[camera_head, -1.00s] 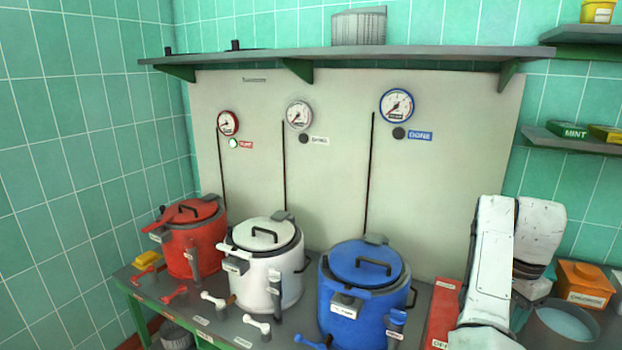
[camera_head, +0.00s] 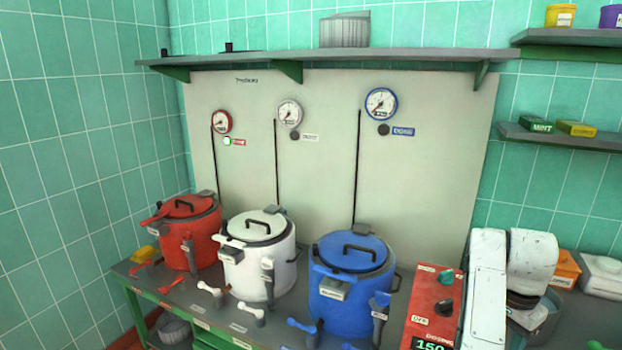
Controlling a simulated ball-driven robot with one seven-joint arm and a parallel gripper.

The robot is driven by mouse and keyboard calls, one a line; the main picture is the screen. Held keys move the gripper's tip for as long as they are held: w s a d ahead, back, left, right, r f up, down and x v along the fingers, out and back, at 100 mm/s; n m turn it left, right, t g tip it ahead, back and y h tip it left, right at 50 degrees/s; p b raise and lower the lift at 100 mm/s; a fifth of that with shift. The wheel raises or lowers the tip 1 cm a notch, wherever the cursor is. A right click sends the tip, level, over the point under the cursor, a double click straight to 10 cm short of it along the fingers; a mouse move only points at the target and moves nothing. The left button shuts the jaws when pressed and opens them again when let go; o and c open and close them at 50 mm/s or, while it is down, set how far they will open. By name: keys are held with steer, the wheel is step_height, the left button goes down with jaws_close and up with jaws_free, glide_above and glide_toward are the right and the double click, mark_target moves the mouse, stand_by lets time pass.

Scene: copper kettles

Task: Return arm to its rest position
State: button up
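My arm, white and worn, shows at the lower right of the head view, folded near the red control box. My gripper is not in view, so its state and anything in it cannot be seen. The arm stands to the right of the red kettle (camera_head: 189,231), the white kettle (camera_head: 257,258) and the blue kettle (camera_head: 348,290), clear of all of them. All three kettles have their lids on.
An orange container (camera_head: 566,268) and a white one (camera_head: 604,276) are at the right. Gauges hang on the back panel (camera_head: 430,160). A long shelf (camera_head: 400,55) runs above it.

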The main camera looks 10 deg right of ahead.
steer(key=s+a+f+n+h, duration=0.1)
steer(key=s+f+n, duration=0.2)
steer(key=s+f, duration=0.55)
steer(key=s+a+f+n, duration=0.4)
steer(key=s+a, duration=0.4)
steer(key=s, duration=0.3)
steer(key=s+a+f+n+t+y, duration=0.1)
steer(key=s+a+f+n, duration=0.3)
steer(key=s+a+n, duration=0.3)
steer(key=s+a, duration=0.2)
steer(key=s, duration=0.3)
steer(key=shift+s+f+y, duration=0.15)
steer(key=shift+y, duration=0.15)
